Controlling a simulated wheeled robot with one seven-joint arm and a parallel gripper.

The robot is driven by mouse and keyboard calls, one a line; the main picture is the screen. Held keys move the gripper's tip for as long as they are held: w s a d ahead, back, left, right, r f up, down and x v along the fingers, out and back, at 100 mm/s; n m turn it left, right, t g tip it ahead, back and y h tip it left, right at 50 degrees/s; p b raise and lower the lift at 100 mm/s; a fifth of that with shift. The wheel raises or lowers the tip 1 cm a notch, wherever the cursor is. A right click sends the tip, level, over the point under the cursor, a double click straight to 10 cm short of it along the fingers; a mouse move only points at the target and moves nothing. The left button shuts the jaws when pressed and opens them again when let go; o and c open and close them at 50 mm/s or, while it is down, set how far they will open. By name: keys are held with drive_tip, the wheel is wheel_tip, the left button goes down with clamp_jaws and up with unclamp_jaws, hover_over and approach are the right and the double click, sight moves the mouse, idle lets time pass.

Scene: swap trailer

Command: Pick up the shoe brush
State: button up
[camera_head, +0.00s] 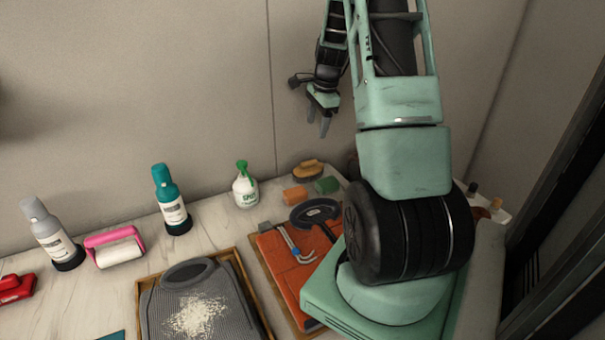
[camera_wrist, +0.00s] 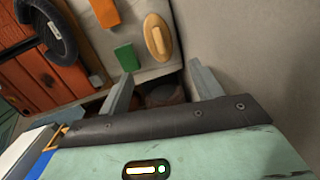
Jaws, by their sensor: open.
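The shoe brush (camera_head: 308,171) has a tan wooden back over dark bristles and lies on the counter near the back wall. In the wrist view the shoe brush (camera_wrist: 158,38) shows from above, ahead of the fingers and between their lines. My gripper (camera_head: 318,128) is open and empty, raised above the counter near the wall, over the brush's area. In the wrist view my gripper's fingers (camera_wrist: 161,88) stand wide apart, with a clear gap to the brush.
An orange block (camera_head: 295,195) and a green block (camera_head: 327,185) lie close to the brush. A green-topped spray bottle (camera_head: 245,186) stands to its left. The back wall is close behind the brush.

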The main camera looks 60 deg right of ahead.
sight(310, 162)
drive_tip(key=f, duration=0.3)
drive_tip(key=w+f+p, duration=0.1)
drive_tip(key=f, duration=0.3)
drive_tip(key=w+f+p, duration=0.1)
drive_tip(key=f, duration=0.3)
drive_tip(key=shift+a, duration=0.1)
drive_tip(key=shift+w+a+f+p, duration=0.15)
drive_tip(key=shift+f+p, duration=0.55)
drive_tip(key=shift+f, duration=0.65)
drive_tip(key=shift+w+d+f+p, duration=0.15)
drive_tip(key=shift+f+p, duration=0.55)
drive_tip(key=shift+f, duration=0.65)
drive_tip(key=shift+a, duration=0.1)
drive_tip(key=c, duration=0.9)
drive_tip(key=shift+s+r+b, duration=0.1)
drive_tip(key=shift+b, duration=0.2)
